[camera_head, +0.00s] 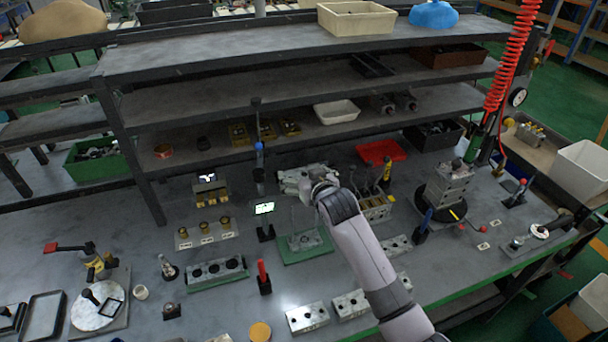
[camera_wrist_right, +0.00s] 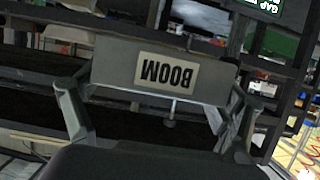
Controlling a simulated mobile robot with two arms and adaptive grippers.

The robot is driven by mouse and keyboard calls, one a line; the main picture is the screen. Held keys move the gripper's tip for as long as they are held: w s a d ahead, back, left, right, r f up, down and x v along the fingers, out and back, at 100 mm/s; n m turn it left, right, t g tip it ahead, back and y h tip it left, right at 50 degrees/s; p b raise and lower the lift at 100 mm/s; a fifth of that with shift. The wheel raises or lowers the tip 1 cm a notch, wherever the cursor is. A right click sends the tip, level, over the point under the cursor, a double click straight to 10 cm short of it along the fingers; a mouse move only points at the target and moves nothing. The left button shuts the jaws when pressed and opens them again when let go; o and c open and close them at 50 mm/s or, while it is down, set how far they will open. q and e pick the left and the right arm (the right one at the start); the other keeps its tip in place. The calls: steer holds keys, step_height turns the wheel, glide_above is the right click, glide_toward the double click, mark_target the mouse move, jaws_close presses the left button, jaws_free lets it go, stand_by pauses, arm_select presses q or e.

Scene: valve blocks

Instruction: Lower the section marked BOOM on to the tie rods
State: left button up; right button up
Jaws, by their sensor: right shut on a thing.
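The section marked BOOM (camera_head: 300,178) is a grey metal block held in the air near the middle of the head view. Its label shows upside down in the right wrist view, where the block (camera_wrist_right: 110,68) spans between the fingers. My right gripper (camera_head: 321,190) is shut on it; in the wrist view its fingers (camera_wrist_right: 157,100) grip both ends. Thin upright tie rods (camera_head: 293,217) stand below it on a grey base block on a green mat (camera_head: 304,255). The section appears above the rods and apart from them. My left gripper is not in view.
A small lit screen (camera_head: 264,208) stands just left of the rods. A block with levers (camera_head: 377,208) is close to the right. Several valve blocks (camera_head: 307,317) lie in front. A stacked valve (camera_head: 449,185) stands on a black turntable. Shelves (camera_head: 300,85) rise behind.

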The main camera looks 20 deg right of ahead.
steer(key=shift+d+r, duration=0.1)
steer(key=shift+r, duration=0.05)
step_height(320, 180, down, 6)
steer(key=b, duration=0.3)
stand_by(1.4)
steer(key=shift+p, duration=0.65)
stand_by(0.5)
step_height(320, 180, down, 11)
steer(key=b, duration=0.7)
steer(key=shift+r, duration=0.15)
stand_by(3.4)
